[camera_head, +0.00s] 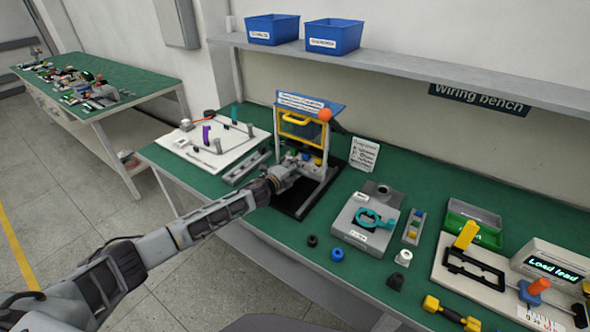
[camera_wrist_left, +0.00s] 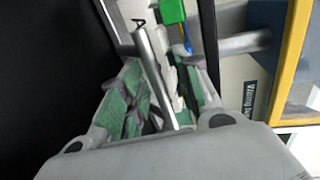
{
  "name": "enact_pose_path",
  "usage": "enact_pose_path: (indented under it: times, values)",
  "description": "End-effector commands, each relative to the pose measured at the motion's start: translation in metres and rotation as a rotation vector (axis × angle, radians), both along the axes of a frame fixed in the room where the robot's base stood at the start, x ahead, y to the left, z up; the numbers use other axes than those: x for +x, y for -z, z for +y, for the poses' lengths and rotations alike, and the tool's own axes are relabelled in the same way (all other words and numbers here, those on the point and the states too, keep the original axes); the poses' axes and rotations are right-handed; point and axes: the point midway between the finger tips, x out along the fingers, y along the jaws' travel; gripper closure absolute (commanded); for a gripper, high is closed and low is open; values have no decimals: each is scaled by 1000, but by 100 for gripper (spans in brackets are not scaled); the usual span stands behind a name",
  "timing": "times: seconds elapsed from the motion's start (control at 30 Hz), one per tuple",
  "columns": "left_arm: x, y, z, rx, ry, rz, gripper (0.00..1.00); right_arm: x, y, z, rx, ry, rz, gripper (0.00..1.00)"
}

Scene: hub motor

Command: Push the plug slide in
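My left gripper (camera_head: 283,183) is at the front of the test stand (camera_head: 322,180), a grey frame with a yellow-edged window and an orange ball. In the left wrist view my left gripper (camera_wrist_left: 163,95) has its green-padded fingers apart. A grey metal rod (camera_wrist_left: 153,70) runs between them, with a pale piece beside the right pad; firm contact cannot be made out. A green block (camera_wrist_left: 172,10) with a blue stem is just beyond the fingertips. Which part is the plug slide I cannot tell; the gripper hides part of the stand's base. My right gripper is not in view.
The green bench (camera_head: 280,235) holds a white board (camera_head: 190,160) left of the stand and a grey fixture with a teal ring (camera_head: 372,220) to its right. A black and a blue cap (camera_head: 337,255) lie in front. A shelf with two blue bins (camera_head: 333,37) hangs above.

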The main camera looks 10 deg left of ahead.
Motion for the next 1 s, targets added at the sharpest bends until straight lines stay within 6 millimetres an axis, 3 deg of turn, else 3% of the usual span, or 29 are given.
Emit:
enact_pose_path:
  times: [0.2,0.47,1.0]
  values:
    - [-1,0,0,-1,0,0,68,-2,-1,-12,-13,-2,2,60]
    - [-7,-1,4,0,-1,1,68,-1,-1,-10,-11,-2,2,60]
    - [-47,-9,18,0,-1,1,68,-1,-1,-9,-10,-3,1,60]
